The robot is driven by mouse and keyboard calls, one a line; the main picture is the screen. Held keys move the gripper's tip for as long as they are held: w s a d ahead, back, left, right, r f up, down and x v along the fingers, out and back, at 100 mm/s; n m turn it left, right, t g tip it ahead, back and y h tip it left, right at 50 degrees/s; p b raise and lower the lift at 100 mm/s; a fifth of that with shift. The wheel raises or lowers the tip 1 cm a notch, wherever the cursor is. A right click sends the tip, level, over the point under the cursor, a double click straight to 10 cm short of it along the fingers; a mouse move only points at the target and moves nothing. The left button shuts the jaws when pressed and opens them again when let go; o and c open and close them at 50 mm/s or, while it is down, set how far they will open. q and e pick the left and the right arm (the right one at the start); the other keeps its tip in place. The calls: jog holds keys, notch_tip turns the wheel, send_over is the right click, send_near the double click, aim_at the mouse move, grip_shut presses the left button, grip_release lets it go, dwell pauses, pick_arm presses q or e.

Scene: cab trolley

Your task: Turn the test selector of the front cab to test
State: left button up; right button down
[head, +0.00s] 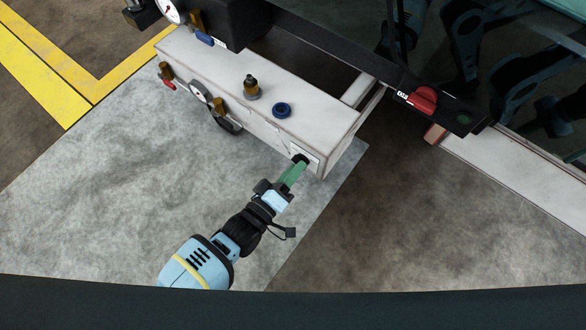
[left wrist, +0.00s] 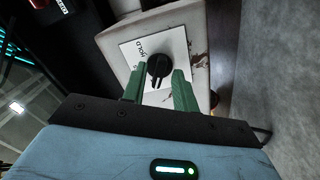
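The test selector is a black knob (left wrist: 158,65) on a white label plate (left wrist: 183,44) on the end face of the pale beam. The word HOLD reads at the plate's upper left; other lettering is partly hidden by a finger. The knob's bar points down toward my gripper in the left wrist view. My left gripper (left wrist: 157,88) has its green fingers apart, one on each side of the knob, with gaps visible. In the head view the left gripper (head: 298,166) reaches the plate and mostly hides the knob. My right gripper is not in view.
The pale beam (head: 305,105) carries a brass fitting (head: 251,87), a blue ring (head: 281,110) and a gauge (head: 199,92). A red switch (head: 423,99) sits on a dark bar at right. Dark hoses or links fill the upper right. The grey floor in front is clear.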

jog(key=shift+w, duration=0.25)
pick_arm(q)
jog(key=shift+s, duration=0.1)
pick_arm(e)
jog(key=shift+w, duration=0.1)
